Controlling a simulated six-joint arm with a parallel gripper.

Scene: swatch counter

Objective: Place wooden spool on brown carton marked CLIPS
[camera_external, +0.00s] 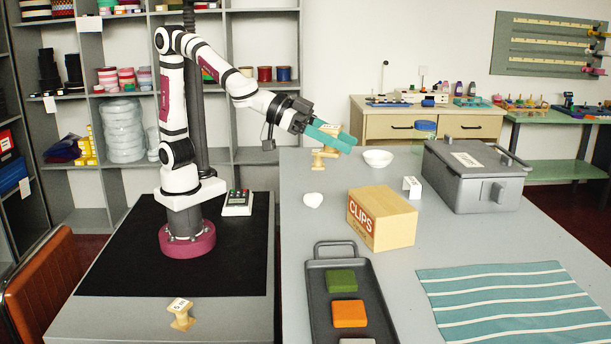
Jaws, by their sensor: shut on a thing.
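My gripper (345,142), with teal fingers, is shut on a pale wooden spool (323,154) at the back left of the grey counter. The spool's label shows above the fingers and its lower end below them; its middle is hidden. I cannot tell whether its foot touches the counter. The brown carton marked CLIPS (398,224) stands closed on the counter, nearer the camera and to the right of my gripper. Its top is bare. A second, similar labelled wooden spool (181,316) stands on the grey table at the front left.
A white bowl (378,159), a white heart-shaped thing (313,200) and a small white sign (412,187) stand near the carton. A grey lidded box (485,193) is at right. A dark tray (319,306) with coloured blocks and a striped teal cloth (500,298) lie in front.

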